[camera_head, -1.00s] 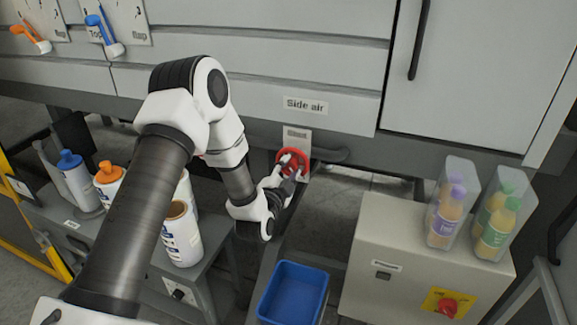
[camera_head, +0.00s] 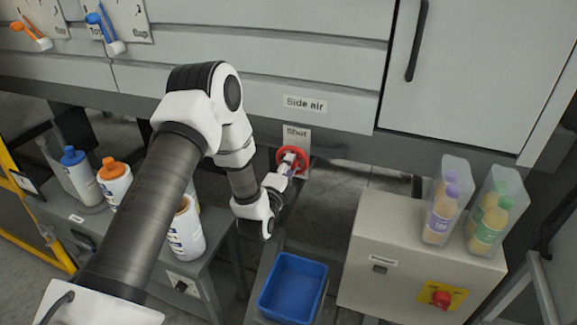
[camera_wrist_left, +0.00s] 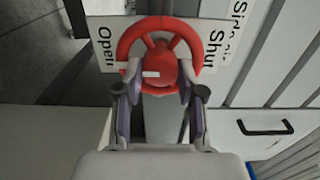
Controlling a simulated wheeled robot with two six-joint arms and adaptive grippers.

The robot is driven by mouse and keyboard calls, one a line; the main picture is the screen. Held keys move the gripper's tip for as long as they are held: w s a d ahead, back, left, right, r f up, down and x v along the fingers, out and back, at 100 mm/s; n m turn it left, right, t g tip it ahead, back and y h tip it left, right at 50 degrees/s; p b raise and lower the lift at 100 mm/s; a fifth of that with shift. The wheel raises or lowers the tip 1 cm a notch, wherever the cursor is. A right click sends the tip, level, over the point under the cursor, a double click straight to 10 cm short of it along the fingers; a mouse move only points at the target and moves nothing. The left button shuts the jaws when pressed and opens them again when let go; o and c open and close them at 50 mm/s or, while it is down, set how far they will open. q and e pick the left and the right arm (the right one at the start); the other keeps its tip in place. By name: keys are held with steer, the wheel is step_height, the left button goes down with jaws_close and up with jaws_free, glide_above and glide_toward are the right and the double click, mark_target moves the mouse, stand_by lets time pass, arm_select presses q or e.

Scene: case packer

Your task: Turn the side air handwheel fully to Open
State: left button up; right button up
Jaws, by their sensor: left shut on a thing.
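The red side air handwheel (camera_head: 293,154) is on the machine front below the "Side air" label (camera_head: 304,103). A small plate (camera_head: 297,133) behind it reads "Shut" in the head view. In the left wrist view the red handwheel (camera_wrist_left: 159,58) is straight ahead, with "Open" on the plate to its left and "Shut" to its right. My left gripper (camera_head: 288,168) is at the wheel. In the left wrist view its two fingers (camera_wrist_left: 160,82) reach the lower part of the wheel and are shut on it around the hub. My right gripper is not in view.
A blue bin (camera_head: 293,287) stands below the wheel. A grey box (camera_head: 395,252) with a red knob (camera_head: 442,298) and bottles in clear cases stands to the right. Several bottles stand on a grey bench (camera_head: 120,240) at left.

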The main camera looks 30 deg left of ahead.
arm_select(q)
steer(key=shift+f, duration=0.1)
steer(key=o, duration=1.1)
steer(key=shift+o, duration=0.2)
steer(key=v, duration=1.2)
